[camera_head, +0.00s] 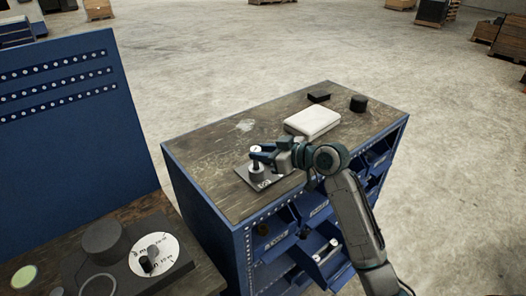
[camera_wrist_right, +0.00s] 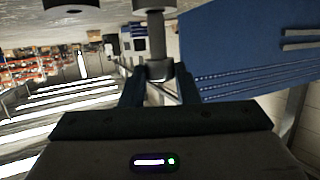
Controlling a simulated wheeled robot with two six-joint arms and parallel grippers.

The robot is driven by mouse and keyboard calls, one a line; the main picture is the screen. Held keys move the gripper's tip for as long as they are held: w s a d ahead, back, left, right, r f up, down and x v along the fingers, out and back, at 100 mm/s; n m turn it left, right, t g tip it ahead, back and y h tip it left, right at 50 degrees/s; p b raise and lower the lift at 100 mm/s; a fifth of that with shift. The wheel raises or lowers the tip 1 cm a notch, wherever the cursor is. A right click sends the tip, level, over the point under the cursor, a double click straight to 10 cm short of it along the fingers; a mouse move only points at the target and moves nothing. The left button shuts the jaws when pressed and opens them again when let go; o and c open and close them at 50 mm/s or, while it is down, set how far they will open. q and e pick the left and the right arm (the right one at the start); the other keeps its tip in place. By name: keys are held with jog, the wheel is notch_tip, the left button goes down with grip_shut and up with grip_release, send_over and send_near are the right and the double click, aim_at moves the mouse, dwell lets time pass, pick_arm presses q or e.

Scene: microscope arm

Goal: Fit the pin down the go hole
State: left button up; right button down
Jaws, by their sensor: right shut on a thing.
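My right gripper (camera_head: 259,155) is above the near-left part of the blue cabinet's worktop. It is shut on a grey pin (camera_wrist_right: 157,38), which points towards the grey round block (camera_wrist_right: 152,4) at the top edge of the right wrist view. I cannot tell whether the pin's end is in a hole or just short of it. A second round grey block (camera_wrist_right: 70,5) shows beside it there. In the head view a grey block (camera_head: 257,171) stands on a dark plate (camera_head: 243,173) right under the gripper. The left gripper does not show.
A white closed case (camera_head: 312,121), a black box (camera_head: 318,96) and a black cylinder (camera_head: 358,103) lie farther back on the worktop (camera_head: 210,150). Open drawers (camera_head: 325,245) jut from the cabinet's front. A second bench with dark round parts (camera_head: 104,238) is at left.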

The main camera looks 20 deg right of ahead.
jog(key=shift+f+b, duration=1.05)
jog(key=shift+f, duration=0.45)
jog(key=c, duration=1)
grip_release()
jog(key=shift+s+d+b, duration=0.35)
jog(key=shift+s+d, duration=0.05)
jog(key=shift+s, duration=0.05)
jog(key=shift+b+v, duration=1.75)
jog(key=shift+v, duration=3.15)
jog(key=shift+a+r, duration=0.15)
jog(key=shift+r, duration=0.05)
